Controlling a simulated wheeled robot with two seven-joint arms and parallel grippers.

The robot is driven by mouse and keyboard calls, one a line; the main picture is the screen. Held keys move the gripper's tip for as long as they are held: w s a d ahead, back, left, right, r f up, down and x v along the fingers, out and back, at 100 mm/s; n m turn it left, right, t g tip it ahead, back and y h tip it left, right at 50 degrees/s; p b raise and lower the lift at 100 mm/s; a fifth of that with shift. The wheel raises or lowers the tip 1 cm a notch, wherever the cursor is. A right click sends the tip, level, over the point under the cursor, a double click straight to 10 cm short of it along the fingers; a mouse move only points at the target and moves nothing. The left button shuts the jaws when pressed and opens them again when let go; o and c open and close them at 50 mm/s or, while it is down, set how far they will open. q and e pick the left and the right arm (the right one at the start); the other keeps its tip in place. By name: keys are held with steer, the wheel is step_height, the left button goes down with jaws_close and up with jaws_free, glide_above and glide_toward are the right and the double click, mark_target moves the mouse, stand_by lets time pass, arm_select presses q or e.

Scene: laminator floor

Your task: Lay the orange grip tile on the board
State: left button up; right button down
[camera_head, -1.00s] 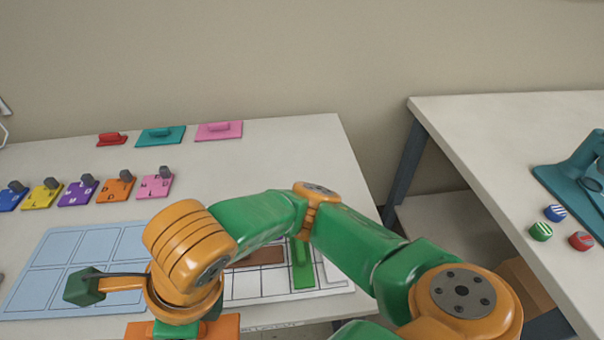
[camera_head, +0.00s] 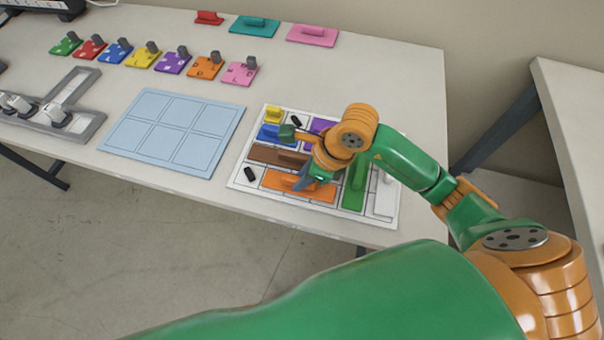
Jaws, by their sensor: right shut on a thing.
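The orange grip tile (camera_head: 323,192) is a flat, long tile in the front row of the white board (camera_head: 239,182), just in front of a brown tile (camera_head: 262,153). It looks flat against the board or very slightly above it; I cannot tell which. My right gripper (camera_head: 303,181) points down over it and is shut on its grip. The wrist hides part of the board's middle and of the purple tile (camera_head: 321,125). My left gripper is not in view.
The board also bears blue (camera_head: 268,133), yellow (camera_head: 273,114), green (camera_head: 354,186) and white (camera_head: 384,197) pieces, and small black ones. A light blue tray (camera_head: 150,105) lies to the left. Several coloured tiles with grey grips, including an orange one (camera_head: 205,67), stand behind.

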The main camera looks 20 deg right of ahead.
steer(key=shift+f, duration=0.15)
steer(key=c, duration=1.2)
jaws_free()
steer(key=shift+f+b, duration=0.1)
steer(key=shift+b, duration=0.2)
steer(key=o, duration=0.4)
steer(key=shift+o, duration=0.2)
steer(key=shift+r+p, duration=0.35)
steer(key=v, duration=1.1)
steer(key=shift+s+d+r, duration=0.2)
steer(key=shift+r, duration=0.15)
